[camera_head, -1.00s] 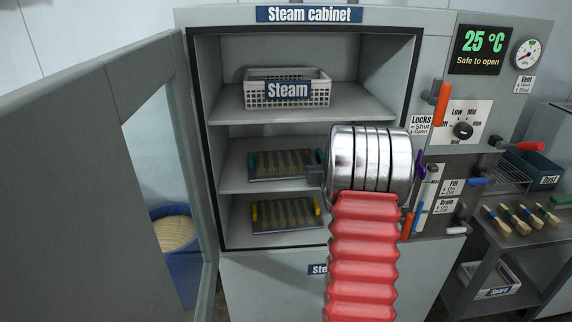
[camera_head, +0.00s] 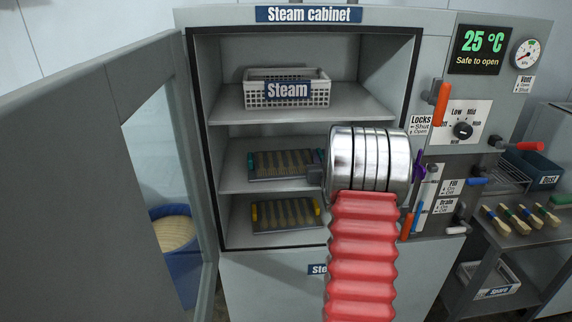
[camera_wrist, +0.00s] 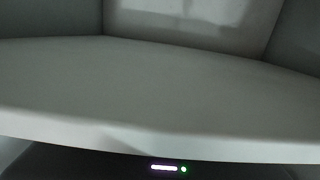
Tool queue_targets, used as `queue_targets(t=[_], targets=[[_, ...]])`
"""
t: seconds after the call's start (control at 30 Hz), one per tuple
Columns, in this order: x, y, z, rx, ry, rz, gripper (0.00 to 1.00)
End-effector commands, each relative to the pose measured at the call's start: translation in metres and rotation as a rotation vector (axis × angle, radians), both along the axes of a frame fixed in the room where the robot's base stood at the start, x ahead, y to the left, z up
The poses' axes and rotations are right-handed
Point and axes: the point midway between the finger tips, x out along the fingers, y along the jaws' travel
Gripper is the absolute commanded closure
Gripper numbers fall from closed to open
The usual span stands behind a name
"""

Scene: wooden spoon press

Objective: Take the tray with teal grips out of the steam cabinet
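The tray with teal grips (camera_head: 283,178) lies on the middle shelf of the open steam cabinet. It is dark and flat, with several pale wooden pieces on it. One teal grip (camera_head: 251,161) shows at its left end and another at its right. My gripper (camera_head: 314,175) is at the tray's right front, mostly hidden behind my silver wrist; only a small dark part shows. I cannot tell if it touches the tray or how its fingers stand. The wrist view shows a pale shelf-like panel (camera_wrist: 150,90), without fingers or tray.
A tray with yellow grips (camera_head: 284,228) lies on the shelf below, and a white Steam basket (camera_head: 310,92) stands above. The cabinet door (camera_head: 110,180) stands open at left. Levers, including an orange one (camera_head: 441,104), stick out at right.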

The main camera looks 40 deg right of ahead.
Motion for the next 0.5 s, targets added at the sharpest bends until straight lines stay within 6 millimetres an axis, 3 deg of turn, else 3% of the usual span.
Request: queue_targets(t=[0.2, 0.5], targets=[[0.0001, 0.0002, 0.0000, 0.000, 0.000, 0.000, 1.00], [0.0002, 0.0000, 0.0010, 0.000, -0.002, 0.000, 1.00]])
